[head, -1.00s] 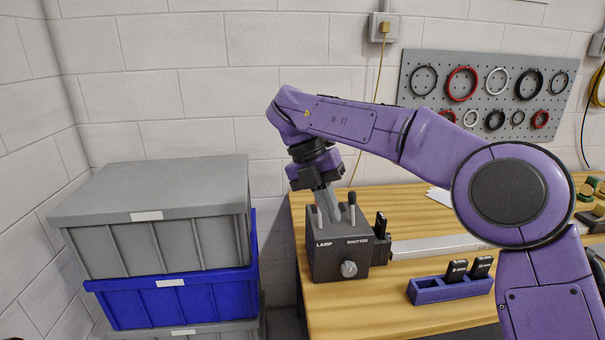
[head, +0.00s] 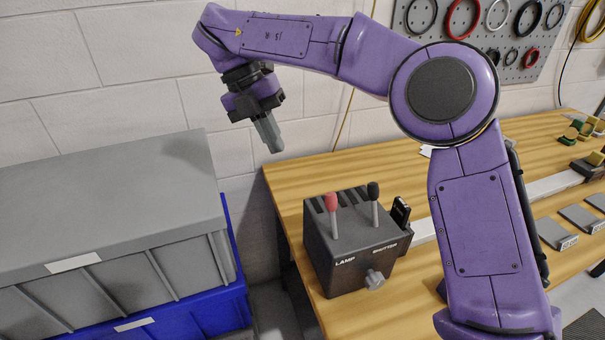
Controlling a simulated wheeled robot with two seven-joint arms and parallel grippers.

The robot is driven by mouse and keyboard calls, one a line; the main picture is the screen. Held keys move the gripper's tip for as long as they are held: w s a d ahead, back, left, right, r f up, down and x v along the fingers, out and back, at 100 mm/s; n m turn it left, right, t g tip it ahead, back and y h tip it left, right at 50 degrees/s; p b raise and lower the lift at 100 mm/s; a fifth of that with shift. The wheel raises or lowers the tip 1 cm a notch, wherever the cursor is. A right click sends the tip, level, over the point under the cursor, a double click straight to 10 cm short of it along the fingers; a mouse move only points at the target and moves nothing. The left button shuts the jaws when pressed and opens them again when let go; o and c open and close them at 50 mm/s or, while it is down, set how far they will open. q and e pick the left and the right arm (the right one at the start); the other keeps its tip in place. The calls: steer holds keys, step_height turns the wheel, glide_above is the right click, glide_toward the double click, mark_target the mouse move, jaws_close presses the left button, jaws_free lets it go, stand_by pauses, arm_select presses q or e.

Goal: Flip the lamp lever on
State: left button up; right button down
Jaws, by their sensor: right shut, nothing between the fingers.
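The dark grey control box (head: 350,255) stands near the left end of the wooden bench, with the words LAMP and SHUTTER on its front edge. The lamp lever (head: 333,215) has a red knob and stands on the left above the LAMP label. The shutter lever (head: 375,205) has a black knob and stands to its right. Both levers look close to upright; I cannot tell which way the lamp lever is set. My right gripper (head: 271,138) is shut and empty, in the air up and left of the box, apart from the levers. My left gripper is not in view.
A grey lidded crate (head: 110,200) sits on a blue crate (head: 190,318) left of the bench. A silver knob (head: 374,279) sticks out of the box front. A black piece (head: 400,212) stands at its right side. The wooden bench (head: 290,180) is bare behind the box.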

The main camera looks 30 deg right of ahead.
steer(key=s, duration=0.1)
glide_toward(333, 216)
step_height(333, 216, down, 4)
steer(key=w+d, duration=0.1)
steer(key=w, duration=0.1)
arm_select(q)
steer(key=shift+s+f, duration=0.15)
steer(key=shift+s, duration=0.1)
arm_select(e)
steer(key=shift+d+f, duration=0.1)
steer(key=shift+f, duration=0.15)
